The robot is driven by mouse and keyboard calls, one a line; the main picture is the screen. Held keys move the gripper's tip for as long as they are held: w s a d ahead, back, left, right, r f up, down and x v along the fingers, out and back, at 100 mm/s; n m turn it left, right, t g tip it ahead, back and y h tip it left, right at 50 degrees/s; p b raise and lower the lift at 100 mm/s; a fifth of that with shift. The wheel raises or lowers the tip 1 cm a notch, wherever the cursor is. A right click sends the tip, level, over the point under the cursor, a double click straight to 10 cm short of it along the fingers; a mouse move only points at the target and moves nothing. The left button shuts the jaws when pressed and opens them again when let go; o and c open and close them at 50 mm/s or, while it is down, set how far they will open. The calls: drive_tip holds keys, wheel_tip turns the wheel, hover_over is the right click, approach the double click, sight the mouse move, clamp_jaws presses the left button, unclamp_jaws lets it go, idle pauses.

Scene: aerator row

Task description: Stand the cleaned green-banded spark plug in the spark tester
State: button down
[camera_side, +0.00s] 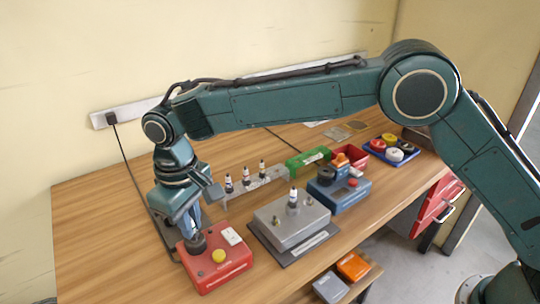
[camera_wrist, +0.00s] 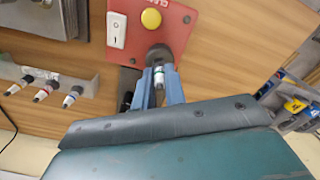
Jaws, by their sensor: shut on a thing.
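The green-banded spark plug (camera_wrist: 159,79) is white with a green band in the wrist view. It stands between the fingers of my gripper (camera_wrist: 158,88), which is shut on it. Its far end meets the dark round port of a red box (camera_wrist: 178,22); how deep it sits in the port I cannot tell.
A grey rack (camera_side: 262,183) with three plugs stands behind. A green box (camera_side: 308,160), a red bin (camera_side: 376,153) and a blue tray (camera_side: 397,158) lie farther right.

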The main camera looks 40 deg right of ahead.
drive_tip(key=shift+r, duration=1.2)
drive_tip(key=shift+d, duration=0.1)
drive_tip(key=shift+w+d, duration=0.15)
drive_tip(key=shift+d, duration=0.05)
drive_tip(key=d+r+m, duration=0.2)
drive_tip(key=d+m, duration=0.1)
drive_tip(key=d, duration=1.4)
drive_tip(key=d+r+m, duration=0.2)
drive_tip(key=d+r, duration=0.1)
drive_tip(key=d, duration=1.5)
drive_tip(key=shift+r+m, duration=0.3)
drive_tip(key=shift+m, duration=0.1)
drive_tip(key=shift+f, duration=0.1)
drive_tip(key=shift+f, duration=2.5)
